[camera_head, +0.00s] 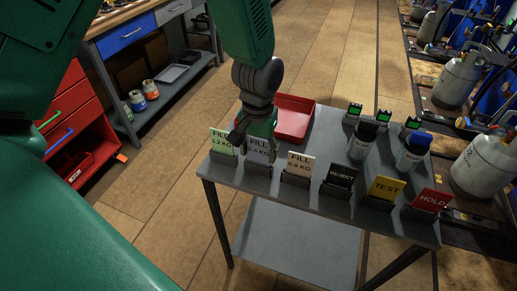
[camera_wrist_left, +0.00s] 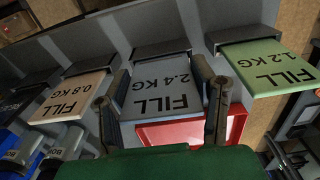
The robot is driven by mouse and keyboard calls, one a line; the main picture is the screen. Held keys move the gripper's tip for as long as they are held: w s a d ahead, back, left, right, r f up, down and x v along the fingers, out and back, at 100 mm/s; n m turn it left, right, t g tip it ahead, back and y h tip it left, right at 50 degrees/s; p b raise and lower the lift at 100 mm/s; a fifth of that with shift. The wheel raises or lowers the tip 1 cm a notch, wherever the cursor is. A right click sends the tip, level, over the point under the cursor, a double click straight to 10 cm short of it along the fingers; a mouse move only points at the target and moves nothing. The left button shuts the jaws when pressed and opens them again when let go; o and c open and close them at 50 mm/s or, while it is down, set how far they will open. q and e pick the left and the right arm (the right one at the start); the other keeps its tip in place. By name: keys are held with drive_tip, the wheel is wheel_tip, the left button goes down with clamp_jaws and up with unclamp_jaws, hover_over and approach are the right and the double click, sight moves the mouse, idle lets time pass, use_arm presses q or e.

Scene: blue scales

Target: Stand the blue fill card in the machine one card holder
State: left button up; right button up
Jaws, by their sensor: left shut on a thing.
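The blue-grey fill card, marked FILL 2.4 KG (camera_head: 259,147), stands in the row of card holders along the front of the grey table. It also shows in the left wrist view (camera_wrist_left: 162,88), between the two fingers. My left gripper (camera_head: 254,134) reaches down from above and is shut on this card by its side edges. The card's lower end is at its dark holder (camera_wrist_left: 160,47); I cannot tell whether it is fully seated there. My right gripper is not in view. I cannot tell which holder belongs to machine one.
The green FILL 1.2 KG card (camera_head: 221,142) and cream FILL 0.8 KG card (camera_head: 299,163) stand close on either side. REJECT (camera_head: 342,174), TEST (camera_head: 386,188) and HOLD (camera_head: 430,200) cards follow. A red tray (camera_head: 293,119) lies behind. Gas cylinders (camera_head: 458,80) stand at right.

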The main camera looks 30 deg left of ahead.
use_arm(q)
drive_tip(key=shift+d+f, duration=0.2)
drive_tip(key=shift+a+f, duration=0.35)
drive_tip(key=shift+f, duration=0.15)
drive_tip(key=shift+d, duration=0.2)
drive_tip(key=o, duration=1.6)
drive_tip(key=shift+a, duration=0.1)
drive_tip(key=shift+r, duration=0.35)
wheel_tip(320, 180, up, 11)
drive_tip(key=shift+w+r, duration=0.1)
